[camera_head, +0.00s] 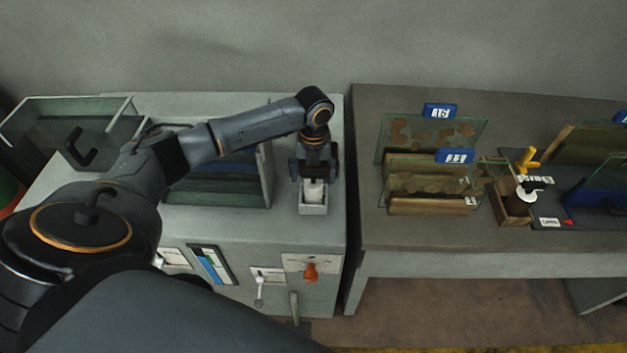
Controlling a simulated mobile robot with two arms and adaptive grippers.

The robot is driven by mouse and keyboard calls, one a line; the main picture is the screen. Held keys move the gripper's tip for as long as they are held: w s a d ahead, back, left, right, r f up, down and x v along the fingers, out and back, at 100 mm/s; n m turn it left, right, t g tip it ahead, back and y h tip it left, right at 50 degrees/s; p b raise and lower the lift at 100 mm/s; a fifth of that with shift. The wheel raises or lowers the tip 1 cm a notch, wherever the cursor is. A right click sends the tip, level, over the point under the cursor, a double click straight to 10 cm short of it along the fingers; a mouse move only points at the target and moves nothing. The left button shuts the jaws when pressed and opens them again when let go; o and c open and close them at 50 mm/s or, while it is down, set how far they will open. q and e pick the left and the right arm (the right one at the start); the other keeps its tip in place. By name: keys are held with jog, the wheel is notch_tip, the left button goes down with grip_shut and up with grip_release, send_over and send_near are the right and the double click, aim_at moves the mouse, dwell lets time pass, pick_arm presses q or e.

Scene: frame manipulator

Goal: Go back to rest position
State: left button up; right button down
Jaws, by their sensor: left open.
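My left arm reaches in from the left over the grey cabinet (325,235). My left gripper (315,178) points down over a small white box (313,209) near the cabinet's right edge. It is open, with its fingers on either side of a pale cylindrical object (314,192) that stands in the box. I cannot tell whether the fingers touch that object. My right gripper is not in view.
A glass-walled bin (100,110) and a rack with dark panels (225,185) stand on the cabinet. A brown table (420,232) at right holds glass frames tagged with blue labels (455,156), and a wooden box (513,208) with a yellow-handled item (528,160).

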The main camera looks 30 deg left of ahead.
pick_arm(q)
notch_tip(320, 180, up, 9)
jog(key=shift+f, duration=0.2)
jog(key=s+d+f+n+t+h, duration=0.1)
jog(key=s+d+f+n, duration=0.45)
jog(key=d, duration=0.25)
jog(key=s+d+f+n+t+h, duration=0.1)
jog(key=s+d+f+n, duration=0.45)
jog(key=d, duration=0.35)
jog(key=s+a+r+n+t+y, duration=0.1)
jog(key=s+a+n, duration=0.2)
jog(key=s+n, duration=0.45)
jog(key=s+a+r+n+t+y, duration=0.1)
jog(key=s+a+n, duration=0.1)
jog(key=s+n, duration=0.6)
notch_tip(320, 180, down, 30)
jog(key=s+n+g+b, duration=0.1)
jog(key=s+g+b, duration=0.1)
jog(key=s+a+f+g+b, duration=0.1)
jog(key=s+a+f, duration=0.2)
jog(key=s+f, duration=1.2)
jog(key=shift+s+f, duration=0.35)
jog(key=shift+f, duration=0.2)
